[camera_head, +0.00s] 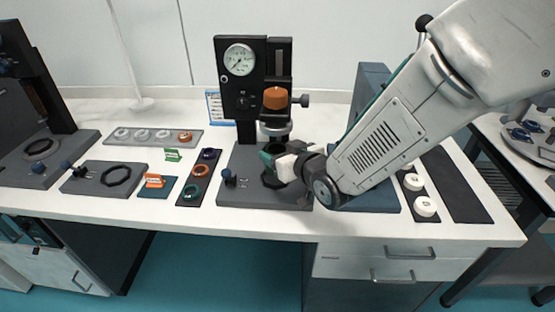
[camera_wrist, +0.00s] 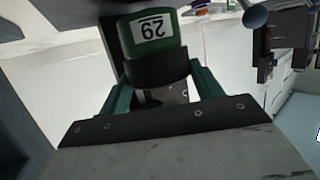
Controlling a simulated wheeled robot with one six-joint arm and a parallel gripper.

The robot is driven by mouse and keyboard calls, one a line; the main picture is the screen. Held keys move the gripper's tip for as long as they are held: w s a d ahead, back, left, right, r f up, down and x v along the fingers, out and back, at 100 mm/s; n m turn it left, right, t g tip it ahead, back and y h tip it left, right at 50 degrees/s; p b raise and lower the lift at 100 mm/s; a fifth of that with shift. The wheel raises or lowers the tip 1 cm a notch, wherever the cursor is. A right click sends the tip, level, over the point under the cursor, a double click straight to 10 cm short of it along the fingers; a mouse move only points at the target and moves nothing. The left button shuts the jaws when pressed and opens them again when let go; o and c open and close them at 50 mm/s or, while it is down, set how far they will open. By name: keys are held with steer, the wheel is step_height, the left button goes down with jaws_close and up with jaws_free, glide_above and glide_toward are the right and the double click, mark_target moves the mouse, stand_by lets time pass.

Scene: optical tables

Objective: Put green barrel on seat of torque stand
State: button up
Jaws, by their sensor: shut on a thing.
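The green barrel (camera_wrist: 152,33) carries a white label reading 29, which appears upside down in the wrist view. My gripper (camera_wrist: 160,95) is shut on it, with a green finger on each side. In the head view my gripper (camera_head: 268,158) is low at the torque stand (camera_head: 245,90), in front of its column and over its dark base. The stand has a round dial gauge, an orange part and a pale disc below that. The seat is largely hidden behind my gripper, so I cannot tell whether the barrel touches it.
Left of the stand are a dark strip with coloured rings (camera_head: 197,178), small orange and green tags, a grey tray (camera_head: 152,137) and a black fixture (camera_head: 105,178). White round pieces (camera_head: 424,206) lie on a dark strip at right. The table's front edge is close.

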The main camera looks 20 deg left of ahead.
steer(key=f, duration=0.3)
steer(key=shift+w+a+f, duration=0.2)
steer(key=shift+w+f, duration=0.05)
steer(key=shift+f, duration=0.05)
steer(key=shift+a, duration=0.1)
steer(key=shift+f, duration=0.1)
steer(key=o, duration=1.4)
steer(key=shift+c, duration=0.2)
